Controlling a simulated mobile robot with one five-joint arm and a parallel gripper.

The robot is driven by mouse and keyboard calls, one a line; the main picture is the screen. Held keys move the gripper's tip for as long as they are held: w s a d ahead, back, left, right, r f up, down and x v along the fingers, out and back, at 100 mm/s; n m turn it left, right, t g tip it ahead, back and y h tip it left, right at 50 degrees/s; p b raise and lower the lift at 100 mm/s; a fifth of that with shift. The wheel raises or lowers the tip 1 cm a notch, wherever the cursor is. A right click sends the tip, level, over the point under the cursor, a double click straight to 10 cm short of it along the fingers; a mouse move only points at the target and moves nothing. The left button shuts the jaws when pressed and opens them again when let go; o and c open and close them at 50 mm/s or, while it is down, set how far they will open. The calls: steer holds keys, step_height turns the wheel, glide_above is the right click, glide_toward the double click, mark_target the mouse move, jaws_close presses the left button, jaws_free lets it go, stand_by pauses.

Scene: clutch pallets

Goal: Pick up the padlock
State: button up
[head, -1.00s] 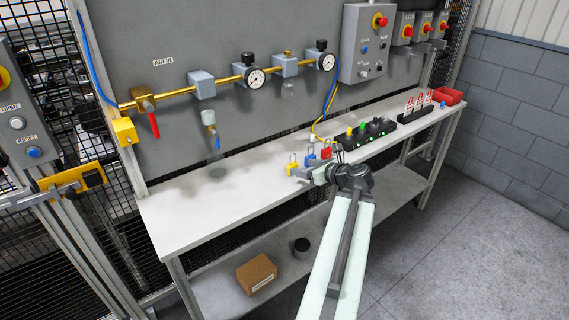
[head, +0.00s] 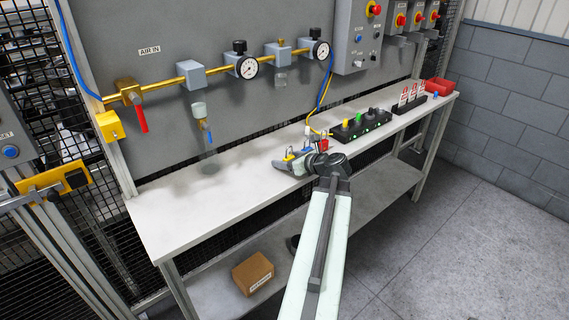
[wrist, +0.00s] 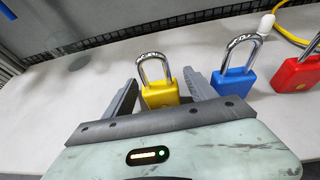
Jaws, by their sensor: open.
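A yellow padlock (wrist: 160,96) stands upright on the bench, its silver shackle up. In the wrist view it is between the two fingers of my open gripper (wrist: 159,80), which reach along either side of it. I cannot tell whether either finger touches it. A blue padlock (wrist: 232,82) stands just right of the right finger, and a red padlock (wrist: 297,74) stands farther right. In the head view my gripper (head: 287,163) is low over the bench's front part and partly hides the padlocks; the red padlock (head: 323,145) shows beside my wrist.
The grey bench (head: 190,205) is clear to the left. A black block with coloured knobs (head: 360,129), a rack of red-and-white tags (head: 410,103) and a red bin (head: 439,87) stand to the right. A yellow hose (wrist: 289,22) lies behind the padlocks. Pipes and gauges line the back panel.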

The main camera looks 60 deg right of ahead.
steer(key=shift+s+r, duration=0.15)
jaws_close()
